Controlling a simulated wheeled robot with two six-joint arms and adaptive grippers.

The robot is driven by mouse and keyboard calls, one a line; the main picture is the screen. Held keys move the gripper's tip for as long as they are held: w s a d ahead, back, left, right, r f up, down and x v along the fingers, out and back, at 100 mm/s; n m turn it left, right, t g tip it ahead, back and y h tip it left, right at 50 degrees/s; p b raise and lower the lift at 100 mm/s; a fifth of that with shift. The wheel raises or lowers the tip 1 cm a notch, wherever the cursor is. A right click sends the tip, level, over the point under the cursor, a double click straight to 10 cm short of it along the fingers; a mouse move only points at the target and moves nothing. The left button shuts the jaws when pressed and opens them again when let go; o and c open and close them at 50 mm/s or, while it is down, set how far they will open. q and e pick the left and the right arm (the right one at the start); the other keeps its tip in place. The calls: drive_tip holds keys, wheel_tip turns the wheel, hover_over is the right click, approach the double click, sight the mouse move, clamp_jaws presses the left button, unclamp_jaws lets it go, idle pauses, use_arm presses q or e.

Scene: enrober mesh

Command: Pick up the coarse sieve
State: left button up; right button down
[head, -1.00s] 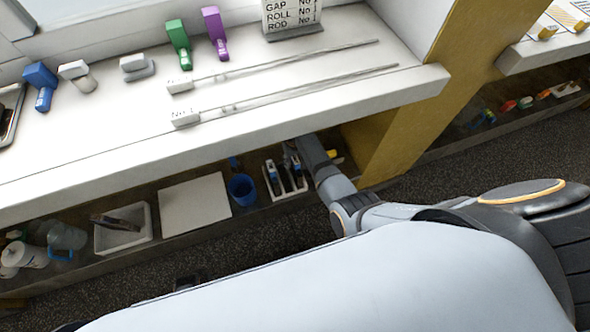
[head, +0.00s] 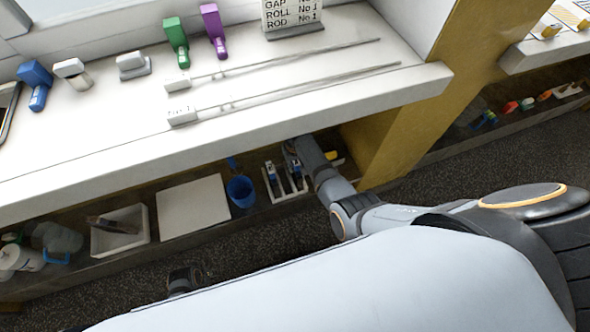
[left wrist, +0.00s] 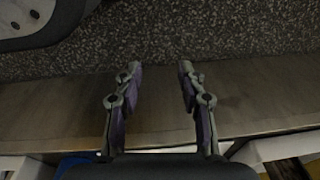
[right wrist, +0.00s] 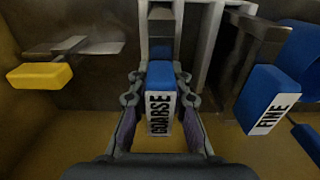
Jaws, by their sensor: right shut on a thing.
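The coarse sieve shows in the right wrist view by its blue handle with a white label reading COARSE (right wrist: 160,112). My right gripper (right wrist: 160,88) is shut on this handle, one finger on each side. The sieve's far part runs up to a grey and white rack, and I cannot tell if it is clear of it. The fine sieve (right wrist: 267,98), also blue and white, is to the right, apart from the gripper. In the head view my right arm reaches under the counter and its fingers are hidden. My left gripper (left wrist: 159,82) is open and empty above the lower shelf edge.
A yellow-handled tool (right wrist: 42,75) lies left of the right gripper. In the head view, the white rack (head: 272,192), a blue cup (head: 241,191), a white board (head: 193,206) and a white tray (head: 104,240) sit on the lower shelf, under the overhanging counter (head: 230,135).

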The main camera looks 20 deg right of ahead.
use_arm(q)
drive_tip(key=shift+r, duration=0.1)
use_arm(e)
drive_tip(key=shift+r, duration=0.1)
drive_tip(key=shift+r, duration=0.2)
wheel_tip(320, 180, up, 3)
drive_tip(key=shift+r+p, duration=0.1)
drive_tip(key=shift+p, duration=0.9)
wheel_tip(320, 180, up, 6)
drive_tip(key=shift+r+p, duration=0.1)
drive_tip(key=shift+p, duration=1)
use_arm(q)
drive_tip(key=s+a+f, duration=0.1)
drive_tip(key=s+f, duration=0.3)
drive_tip(key=s, duration=0.3)
drive_tip(key=shift+a, duration=0.2)
